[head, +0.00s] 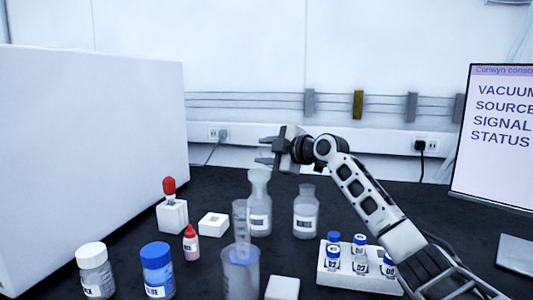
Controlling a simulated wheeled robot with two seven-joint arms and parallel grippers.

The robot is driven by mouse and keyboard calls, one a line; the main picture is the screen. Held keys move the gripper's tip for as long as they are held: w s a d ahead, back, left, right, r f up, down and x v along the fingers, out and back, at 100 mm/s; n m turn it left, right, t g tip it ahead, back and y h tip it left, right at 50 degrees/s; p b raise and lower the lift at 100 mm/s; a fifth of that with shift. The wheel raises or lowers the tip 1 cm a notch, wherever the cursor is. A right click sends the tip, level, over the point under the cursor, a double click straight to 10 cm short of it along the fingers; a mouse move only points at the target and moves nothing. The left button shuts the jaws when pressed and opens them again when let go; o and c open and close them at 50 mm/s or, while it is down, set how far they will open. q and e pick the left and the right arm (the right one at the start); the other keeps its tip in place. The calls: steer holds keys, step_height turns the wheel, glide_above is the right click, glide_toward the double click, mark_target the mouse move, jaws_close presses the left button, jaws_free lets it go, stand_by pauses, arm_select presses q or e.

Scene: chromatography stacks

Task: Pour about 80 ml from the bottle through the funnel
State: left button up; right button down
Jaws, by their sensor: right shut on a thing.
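A pale translucent funnel (260,176) shows in the head view at the mouth of a clear labelled vessel (260,222). A clear labelled bottle (306,217) stands upright just right of that vessel. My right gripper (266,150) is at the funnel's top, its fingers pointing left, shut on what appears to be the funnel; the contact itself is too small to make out. My left gripper is not in view.
A graduated cylinder (241,218) and a beaker (240,278) stand in front. A white vial rack (340,279) is at right. Lidded jars (157,272) and a small red-capped bottle (191,245) are at left. A large white box (90,150) blocks the far left.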

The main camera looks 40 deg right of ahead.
stand_by(0.5)
steer(key=shift+n+b, duration=0.4)
steer(key=shift+a, duration=0.1)
steer(key=shift+s+n+t+b, duration=0.1)
steer(key=shift+n+t+b, duration=0.2)
steer(key=shift+n+b, duration=0.1)
steer(key=shift+a+h, duration=0.1)
steer(key=shift+h, duration=0.2)
steer(key=shift+n, duration=0.3)
